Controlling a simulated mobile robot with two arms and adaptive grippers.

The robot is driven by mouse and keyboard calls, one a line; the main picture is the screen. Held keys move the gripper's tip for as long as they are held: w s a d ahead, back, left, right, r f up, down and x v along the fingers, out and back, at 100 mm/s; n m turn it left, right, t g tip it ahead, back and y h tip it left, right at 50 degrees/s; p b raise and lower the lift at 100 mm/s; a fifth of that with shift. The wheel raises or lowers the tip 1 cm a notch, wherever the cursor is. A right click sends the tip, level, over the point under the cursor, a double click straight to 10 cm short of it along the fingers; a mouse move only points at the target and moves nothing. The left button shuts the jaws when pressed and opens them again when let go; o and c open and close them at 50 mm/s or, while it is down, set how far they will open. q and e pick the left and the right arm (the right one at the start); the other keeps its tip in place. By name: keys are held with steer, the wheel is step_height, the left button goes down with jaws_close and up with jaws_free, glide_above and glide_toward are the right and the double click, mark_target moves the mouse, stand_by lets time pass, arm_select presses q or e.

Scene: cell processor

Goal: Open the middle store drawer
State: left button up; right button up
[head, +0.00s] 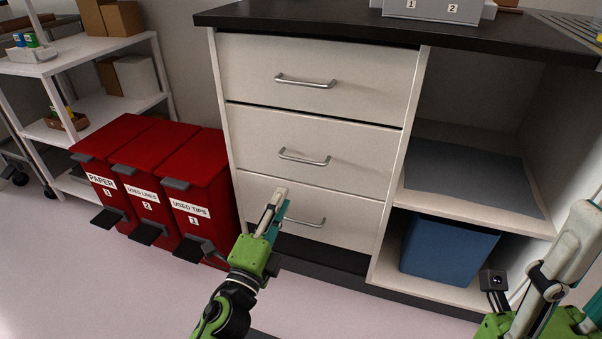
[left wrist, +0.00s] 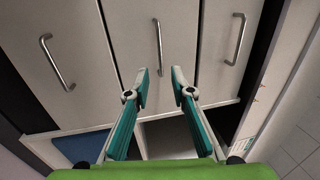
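The middle store drawer (head: 360,152) is the second of three stacked white drawers and is closed. Its metal bar handle (head: 304,157) is bare; in the left wrist view this handle (left wrist: 158,48) stands upright, ahead of the fingertips. My left gripper (head: 277,198) is open and empty, in front of the bottom drawer in the head view and hiding part of that drawer's handle. In the left wrist view its two fingers (left wrist: 160,80) are spread, with the handle apart from them. My right gripper (head: 570,255) is partly in view at the lower right; whether its fingers are apart is unclear.
The top drawer (head: 340,70) and bottom drawer (head: 350,215) are closed. Red bins (head: 190,165) stand left of the cabinet. Open shelves with a blue bin (head: 447,250) are on its right. The dark countertop (head: 300,20) overhangs the drawers. Floor in front is clear.

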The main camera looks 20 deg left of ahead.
mark_target(300, 159)
arm_select(q)
steer(key=w, duration=0.4)
steer(key=w+r, duration=0.1)
steer(key=w, duration=0.4)
steer(key=w+r, duration=0.1)
steer(key=w, duration=0.3)
steer(key=shift+w+d+r, duration=0.2)
steer(key=shift+w, duration=0.05)
jaws_close()
